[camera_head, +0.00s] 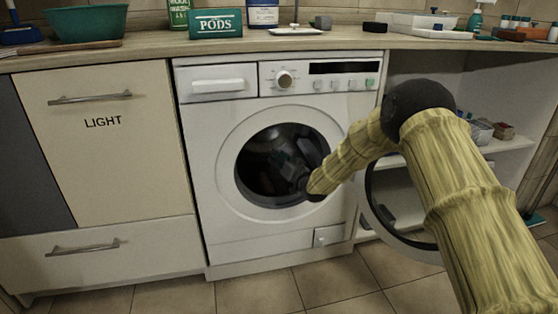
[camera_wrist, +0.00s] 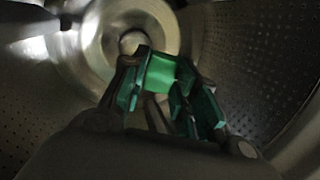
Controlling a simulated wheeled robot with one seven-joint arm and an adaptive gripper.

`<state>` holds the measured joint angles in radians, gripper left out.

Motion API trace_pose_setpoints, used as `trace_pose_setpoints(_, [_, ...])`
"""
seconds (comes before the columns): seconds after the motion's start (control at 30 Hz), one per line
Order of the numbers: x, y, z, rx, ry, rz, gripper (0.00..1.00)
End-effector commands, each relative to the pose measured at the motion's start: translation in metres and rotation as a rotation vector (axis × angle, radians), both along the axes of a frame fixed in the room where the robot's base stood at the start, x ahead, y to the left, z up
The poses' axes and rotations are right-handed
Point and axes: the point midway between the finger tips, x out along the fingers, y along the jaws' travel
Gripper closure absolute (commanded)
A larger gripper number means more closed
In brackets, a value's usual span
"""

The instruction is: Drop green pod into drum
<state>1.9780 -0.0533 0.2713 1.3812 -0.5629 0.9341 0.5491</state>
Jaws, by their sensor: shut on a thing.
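The washing machine's drum (camera_head: 257,172) is open at the front, and my arm reaches in through its round opening. My gripper (camera_head: 292,163) shows only dimly inside the dark drum in the head view. In the wrist view, my gripper (camera_wrist: 160,85) is shut on the green pod (camera_wrist: 162,72), which is held between the fingertips. Teal pads line the fingers. The perforated drum wall (camera_wrist: 265,60) surrounds the gripper, and the metal drum back lies beyond the pod. The pod cannot be made out clearly in the head view.
The open round door (camera_head: 372,200) hangs to the right of the opening, close to my arm. A teal PODS box (camera_head: 216,23) stands on the counter (camera_head: 150,47) above. A green basin (camera_head: 88,22) is at the left. Open shelves (camera_head: 510,146) are at the right.

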Motion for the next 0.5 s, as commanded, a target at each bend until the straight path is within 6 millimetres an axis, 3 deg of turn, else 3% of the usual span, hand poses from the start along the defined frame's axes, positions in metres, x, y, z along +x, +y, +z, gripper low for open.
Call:
trace_pose_setpoints(0.17, [-0.0001,-0.0001,0.0001,0.0,0.0,0.0,0.84])
trace_pose_setpoints(0.2, [0.0,-0.0001,0.0002,0.0,0.0,0.0,0.65])
trace_pose_setpoints(0.3, [0.0,-0.0001,0.0002,0.0,0.0,0.0,0.47])
trace_pose_setpoints(0.5, [0.0,-0.0001,0.0002,0.0,0.0,0.0,0.45])
